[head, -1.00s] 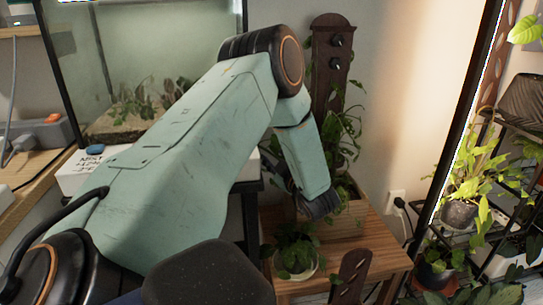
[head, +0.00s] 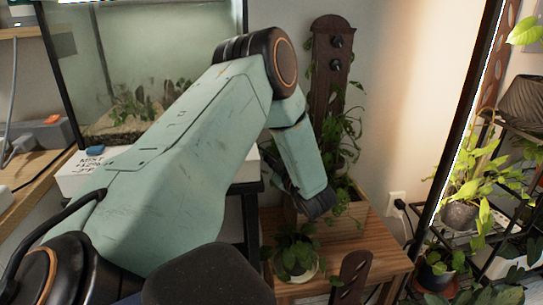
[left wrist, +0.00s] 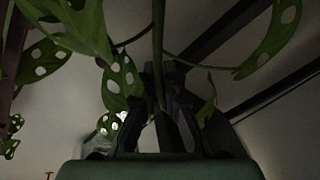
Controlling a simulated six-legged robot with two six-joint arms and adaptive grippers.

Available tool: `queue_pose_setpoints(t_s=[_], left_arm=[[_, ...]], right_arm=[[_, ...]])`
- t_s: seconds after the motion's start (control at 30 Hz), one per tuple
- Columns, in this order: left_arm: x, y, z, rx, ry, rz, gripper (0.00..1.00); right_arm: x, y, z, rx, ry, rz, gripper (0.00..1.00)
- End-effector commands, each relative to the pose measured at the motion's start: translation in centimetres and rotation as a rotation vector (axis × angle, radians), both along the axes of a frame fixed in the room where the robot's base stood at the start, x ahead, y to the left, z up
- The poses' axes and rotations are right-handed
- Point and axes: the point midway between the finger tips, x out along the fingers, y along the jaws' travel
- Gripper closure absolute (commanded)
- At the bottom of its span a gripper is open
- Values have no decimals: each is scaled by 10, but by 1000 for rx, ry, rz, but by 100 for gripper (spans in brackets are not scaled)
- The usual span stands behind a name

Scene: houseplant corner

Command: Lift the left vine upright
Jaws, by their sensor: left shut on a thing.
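My left gripper (left wrist: 165,112) is shut on a thin green vine stem (left wrist: 158,50), which runs up between its fingers in the left wrist view. Leaves with holes (left wrist: 45,62) hang around the fingers there. In the head view my left gripper (head: 306,198) points down beside the wooden planter box (head: 352,222), and its fingertips are mostly hidden by the arm. Green vine leaves (head: 345,135) show right of the arm, in front of a dark brown upright board (head: 328,75) with black knobs. My right gripper is not in view.
A potted plant (head: 296,255) stands on the wooden table (head: 375,245) close below my gripper. A second dark board (head: 352,272) rises at the front. A glass tank (head: 170,50) stands behind my arm. A plant shelf (head: 490,225) is at the right.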

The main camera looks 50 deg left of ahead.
Motion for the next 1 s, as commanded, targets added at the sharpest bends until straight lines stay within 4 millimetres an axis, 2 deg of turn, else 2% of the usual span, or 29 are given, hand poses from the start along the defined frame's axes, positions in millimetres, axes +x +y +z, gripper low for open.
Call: queue_pose_setpoints(t_s=[0.4, 0.7, 1.0], left_arm=[[0, 0, 0, 0, 2, -1, 100], [14, -7, 16, 50, 96, -1, 100], [16, -9, 15, 56, 114, -1, 100]], right_arm=[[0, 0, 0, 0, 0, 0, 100], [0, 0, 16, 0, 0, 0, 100], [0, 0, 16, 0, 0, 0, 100]])
